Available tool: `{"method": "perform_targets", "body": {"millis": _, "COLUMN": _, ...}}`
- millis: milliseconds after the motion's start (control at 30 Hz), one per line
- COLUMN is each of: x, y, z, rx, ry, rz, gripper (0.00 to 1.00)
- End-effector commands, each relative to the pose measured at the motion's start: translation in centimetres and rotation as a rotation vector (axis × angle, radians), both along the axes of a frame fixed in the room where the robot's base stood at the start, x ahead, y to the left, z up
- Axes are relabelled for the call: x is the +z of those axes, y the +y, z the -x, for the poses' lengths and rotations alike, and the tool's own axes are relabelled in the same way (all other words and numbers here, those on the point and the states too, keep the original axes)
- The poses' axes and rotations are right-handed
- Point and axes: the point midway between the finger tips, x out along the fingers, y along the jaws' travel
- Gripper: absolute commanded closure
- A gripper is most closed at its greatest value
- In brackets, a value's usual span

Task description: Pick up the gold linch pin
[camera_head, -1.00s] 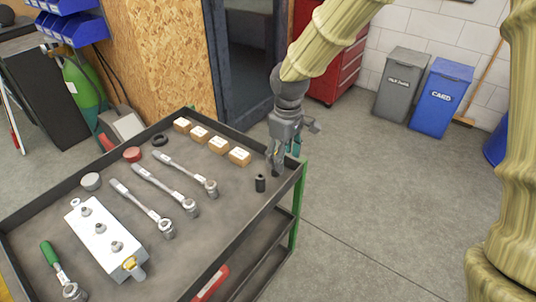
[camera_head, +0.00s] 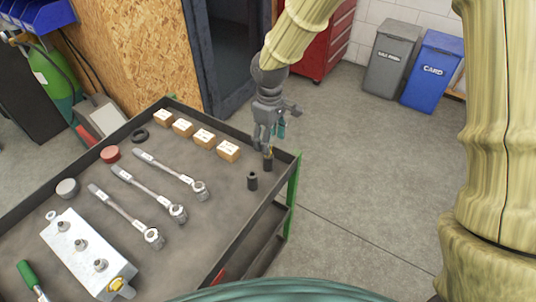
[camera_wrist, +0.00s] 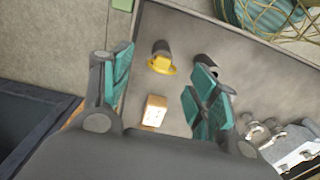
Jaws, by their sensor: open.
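A small gold piece, which looks like the gold linch pin (camera_wrist: 161,65), sits on top of a dark upright cylinder (camera_wrist: 161,48) in the wrist view. In the head view that cylinder (camera_head: 268,164) stands near the tray's right corner, and only a speck of gold shows above it. My gripper (camera_head: 269,142) is over this corner, pointing down. In the wrist view its teal-padded fingers (camera_wrist: 163,88) are spread apart and empty, with the gold piece in the gap between them, apart from both.
A second dark cylinder (camera_head: 252,181) stands close by. Several wooden blocks (camera_head: 228,151) line the tray's back edge. Ratchet wrenches (camera_head: 177,175) lie to the left. A metal block (camera_head: 88,252) with another gold part (camera_head: 121,285) is at the front. The tray rim (camera_head: 262,205) is raised.

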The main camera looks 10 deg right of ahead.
Motion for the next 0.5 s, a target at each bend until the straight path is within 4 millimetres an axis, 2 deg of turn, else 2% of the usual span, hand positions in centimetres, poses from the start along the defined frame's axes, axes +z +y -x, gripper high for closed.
{"method": "perform_targets", "body": {"millis": 300, "x": -3.5, "y": 0.2, "z": -0.1, "rx": 0.000, "ry": 0.004, "rz": 0.002, "gripper": 0.40}}
{"method": "perform_targets", "body": {"millis": 500, "x": -4.7, "y": 0.1, "z": -0.1, "rx": -0.001, "ry": 0.001, "rz": 0.000, "gripper": 0.40}}
